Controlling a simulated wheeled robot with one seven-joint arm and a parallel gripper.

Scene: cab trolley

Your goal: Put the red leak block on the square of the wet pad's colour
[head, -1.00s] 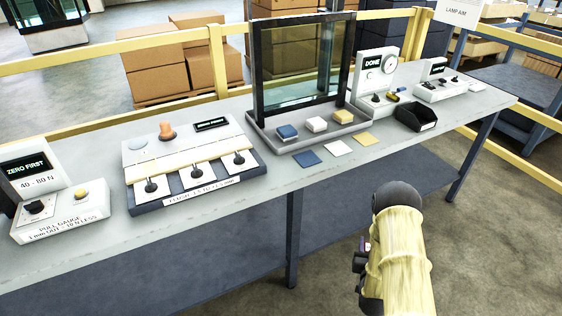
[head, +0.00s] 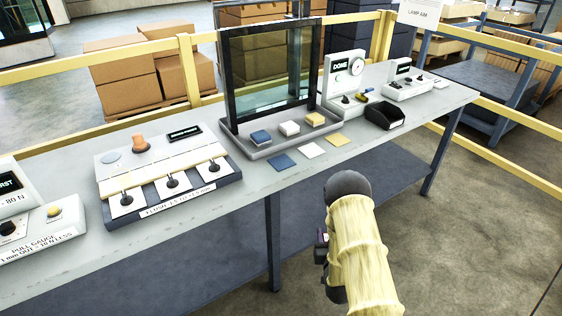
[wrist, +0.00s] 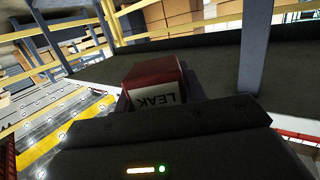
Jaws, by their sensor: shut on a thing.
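The red leak block (wrist: 155,74), with a white LEAK label, is held in my gripper (wrist: 158,92), which is shut on it in the wrist view. In the head view my arm is in front of the bench, and the block cannot be made out there. A blue pad (head: 261,137), a white pad (head: 289,128) and a yellow pad (head: 315,119) sit on the tray under the glass. Before them lie a blue square (head: 282,162), a white square (head: 311,151) and a yellow square (head: 337,141), all bare. I cannot tell which pad is wet.
A framed glass pane (head: 272,75) stands on the grey tray (head: 247,150). A black bin (head: 385,115) is right of the squares. The flush panel (head: 165,170) and pull gauge (head: 40,235) stand left. Yellow rails (head: 440,35) run behind the bench.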

